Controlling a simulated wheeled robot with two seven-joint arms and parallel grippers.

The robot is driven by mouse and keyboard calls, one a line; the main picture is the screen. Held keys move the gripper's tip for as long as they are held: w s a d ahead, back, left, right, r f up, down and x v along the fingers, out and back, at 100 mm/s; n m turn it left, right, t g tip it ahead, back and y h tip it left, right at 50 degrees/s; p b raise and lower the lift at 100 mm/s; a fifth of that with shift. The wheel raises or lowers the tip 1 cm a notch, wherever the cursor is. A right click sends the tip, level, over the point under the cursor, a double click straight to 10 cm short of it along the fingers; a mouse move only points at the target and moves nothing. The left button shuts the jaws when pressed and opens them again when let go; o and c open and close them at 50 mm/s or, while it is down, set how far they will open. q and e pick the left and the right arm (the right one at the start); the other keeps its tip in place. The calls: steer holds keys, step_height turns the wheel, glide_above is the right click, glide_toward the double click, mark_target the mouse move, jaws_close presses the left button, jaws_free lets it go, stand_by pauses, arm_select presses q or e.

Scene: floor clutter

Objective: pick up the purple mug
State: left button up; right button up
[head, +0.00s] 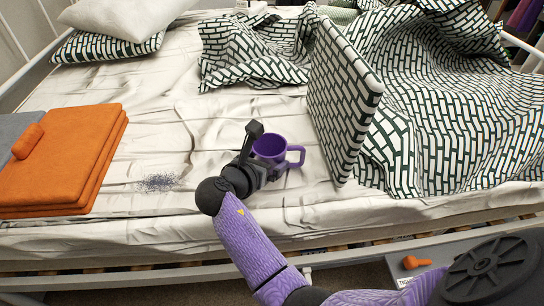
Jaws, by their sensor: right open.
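The purple mug (268,146) stands upright on the white bed sheet, near the middle of the view. Its handle points to the right. My right gripper (264,151) is at the mug's near left side, low over the sheet, with its jaws open. One dark finger stands up at the mug's left and the other is in front of its lower body. Part of the mug's lower left is hidden by the gripper. I cannot tell whether the fingers touch it. My left gripper is not in view.
A patterned cushion (340,100) stands just right of the mug, with a rumpled patterned blanket (440,100) beyond. Folded orange cloths (70,160) lie at the left. Small dark bits (160,182) are scattered left of the gripper. The sheet behind the mug is clear.

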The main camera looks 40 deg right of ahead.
steer(key=shift+w+d+f, duration=0.15)
steer(key=shift+d+f, duration=0.2)
steer(key=shift+d, duration=0.1)
steer(key=shift+r, duration=0.3)
steer(key=c, duration=1.1)
